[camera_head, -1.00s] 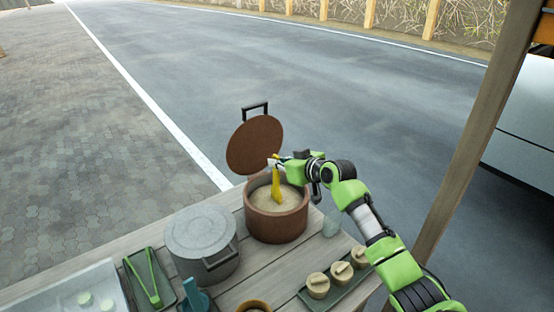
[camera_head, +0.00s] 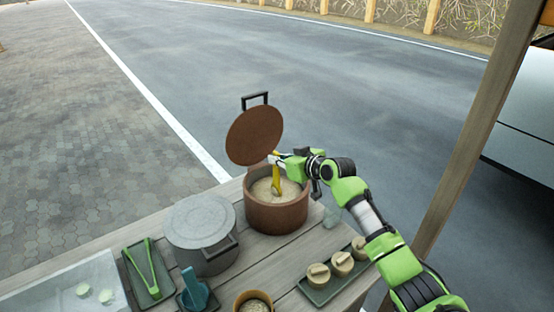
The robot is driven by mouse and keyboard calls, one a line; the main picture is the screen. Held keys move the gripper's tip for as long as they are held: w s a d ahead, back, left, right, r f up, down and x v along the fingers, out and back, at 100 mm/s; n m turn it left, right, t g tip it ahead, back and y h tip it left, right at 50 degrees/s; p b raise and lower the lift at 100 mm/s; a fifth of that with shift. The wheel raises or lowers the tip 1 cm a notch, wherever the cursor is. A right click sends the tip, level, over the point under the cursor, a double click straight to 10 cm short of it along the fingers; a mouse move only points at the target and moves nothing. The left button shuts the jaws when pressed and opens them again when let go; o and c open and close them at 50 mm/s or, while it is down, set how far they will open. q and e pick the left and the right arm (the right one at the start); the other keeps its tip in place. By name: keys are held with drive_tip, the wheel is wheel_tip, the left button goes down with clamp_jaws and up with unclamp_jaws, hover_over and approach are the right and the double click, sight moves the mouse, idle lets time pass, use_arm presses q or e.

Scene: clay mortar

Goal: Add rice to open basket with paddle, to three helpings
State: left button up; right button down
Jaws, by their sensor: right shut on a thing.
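My right gripper (camera_head: 283,160) is shut on a yellow paddle (camera_head: 276,182). The paddle points down into a round brown pot (camera_head: 277,217) of pale rice (camera_head: 262,192), its lower end at the rice. The pot's brown lid (camera_head: 254,135) with a black handle stands tilted up behind it. Three small round lidded baskets (camera_head: 341,263) sit on a dark tray (camera_head: 318,294) at the front right. A brown bowl (camera_head: 254,295) with pale grainy contents is partly cut off at the bottom edge. My left gripper is not in view.
A grey lidded pot (camera_head: 200,222) stands left of the rice pot. Green tongs (camera_head: 149,268) lie on a dark tray, beside a teal utensil in a holder (camera_head: 194,290). A clear cup (camera_head: 332,214) stands right of the rice pot. A wooden post (camera_head: 478,130) rises at the right.

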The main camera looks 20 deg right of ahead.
drive_tip(key=shift+r, duration=0.15)
wheel_tip(320, 180, up, 11)
drive_tip(key=p, duration=0.9)
drive_tip(key=shift+f, duration=0.2)
